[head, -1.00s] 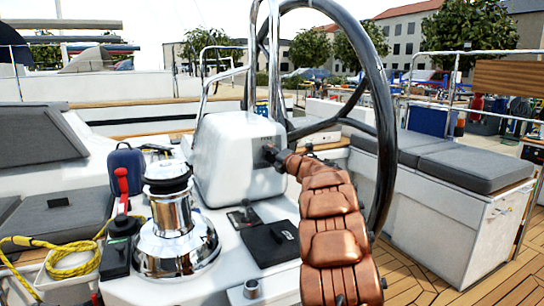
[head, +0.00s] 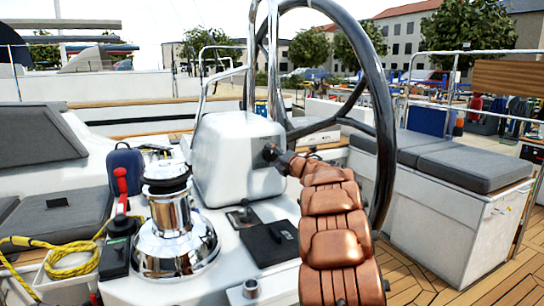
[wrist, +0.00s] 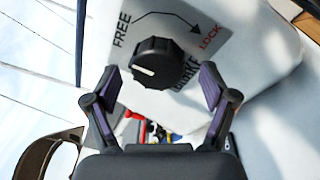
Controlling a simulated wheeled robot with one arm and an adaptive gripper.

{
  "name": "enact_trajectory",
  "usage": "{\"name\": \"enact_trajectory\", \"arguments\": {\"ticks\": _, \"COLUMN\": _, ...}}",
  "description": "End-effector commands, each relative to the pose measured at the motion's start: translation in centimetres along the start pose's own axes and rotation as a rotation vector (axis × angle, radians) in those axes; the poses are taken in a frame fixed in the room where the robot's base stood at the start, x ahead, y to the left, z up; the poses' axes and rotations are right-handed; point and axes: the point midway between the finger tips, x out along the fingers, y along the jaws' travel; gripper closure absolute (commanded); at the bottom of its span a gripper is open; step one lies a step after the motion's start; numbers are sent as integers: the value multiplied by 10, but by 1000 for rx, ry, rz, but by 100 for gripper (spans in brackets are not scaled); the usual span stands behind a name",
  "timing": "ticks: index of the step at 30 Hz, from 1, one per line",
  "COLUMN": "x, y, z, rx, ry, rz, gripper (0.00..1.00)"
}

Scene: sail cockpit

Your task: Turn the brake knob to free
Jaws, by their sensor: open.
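The brake knob (wrist: 155,63) is black and round with a white pointer line, on a grey plate (wrist: 186,25) marked FREE, LOCK and BRAKE. The plate is on the side of the white pedestal (head: 222,150). My gripper (wrist: 159,82) is open, with its two fingers spread to either side of the knob's near edge and nothing held. In the head view my copper-coloured arm reaches up to the pedestal, and the gripper end hides most of the knob and plate.
The large steering wheel (head: 384,110) stands right beside my arm. A chrome winch (head: 172,225) with a red-handled lever stands left of the pedestal. A grey-cushioned bench (head: 475,165) is at right.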

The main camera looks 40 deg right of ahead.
Motion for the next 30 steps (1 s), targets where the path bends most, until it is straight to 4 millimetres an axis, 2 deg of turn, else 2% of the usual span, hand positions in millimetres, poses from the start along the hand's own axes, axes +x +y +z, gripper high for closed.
{"name": "enact_trajectory", "arguments": {"ticks": 18, "x": -83, "y": 0, "z": 2, "rx": 0, "ry": -4, "rz": -1, "gripper": 16}}
{"name": "enact_trajectory", "arguments": {"ticks": 24, "x": -96, "y": 0, "z": 1, "rx": 0, "ry": -4, "rz": -2, "gripper": 16}}
{"name": "enact_trajectory", "arguments": {"ticks": 30, "x": -97, "y": 0, "z": 1, "rx": -1, "ry": -4, "rz": -1, "gripper": 16}}
